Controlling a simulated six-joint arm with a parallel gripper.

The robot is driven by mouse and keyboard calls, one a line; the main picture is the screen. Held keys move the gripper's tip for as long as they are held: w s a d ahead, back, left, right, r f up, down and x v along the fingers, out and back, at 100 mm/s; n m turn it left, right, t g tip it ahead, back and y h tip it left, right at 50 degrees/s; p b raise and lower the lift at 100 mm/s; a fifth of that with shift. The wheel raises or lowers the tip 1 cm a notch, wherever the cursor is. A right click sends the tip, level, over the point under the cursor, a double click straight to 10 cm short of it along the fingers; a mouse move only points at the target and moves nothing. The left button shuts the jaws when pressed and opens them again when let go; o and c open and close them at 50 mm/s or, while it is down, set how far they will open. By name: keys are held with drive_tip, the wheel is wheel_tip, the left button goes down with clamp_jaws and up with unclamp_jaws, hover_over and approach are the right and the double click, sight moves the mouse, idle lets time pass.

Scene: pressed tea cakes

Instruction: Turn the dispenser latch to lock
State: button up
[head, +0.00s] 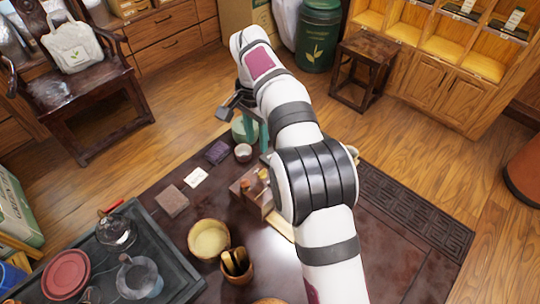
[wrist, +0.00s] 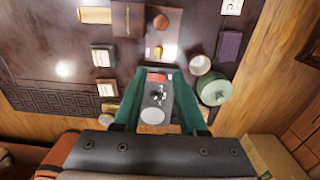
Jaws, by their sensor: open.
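My gripper (wrist: 159,78) is open, its two teal fingers spread on either side of a grey device (wrist: 157,100) in the wrist view. The device has a white disc, a small black and silver part in its middle and a red end; which part is the latch I cannot tell. The fingers appear apart from its sides, and I see nothing held. In the head view my gripper (head: 254,134) hangs over the far edge of the dark table, and my arm hides most of the device there.
A green round container (wrist: 214,87) and a white cup (wrist: 200,64) stand close to the right finger in the wrist view. A brown wooden box (wrist: 128,19) lies beyond. A dark tray (head: 180,268) with glassware is at the left of the table (head: 420,228).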

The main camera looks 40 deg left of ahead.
sight(259, 174)
wheel_tip(259, 174, down, 14)
drive_tip(key=shift+r, duration=0.2)
drive_tip(key=shift+c, duration=0.3)
clamp_jaws()
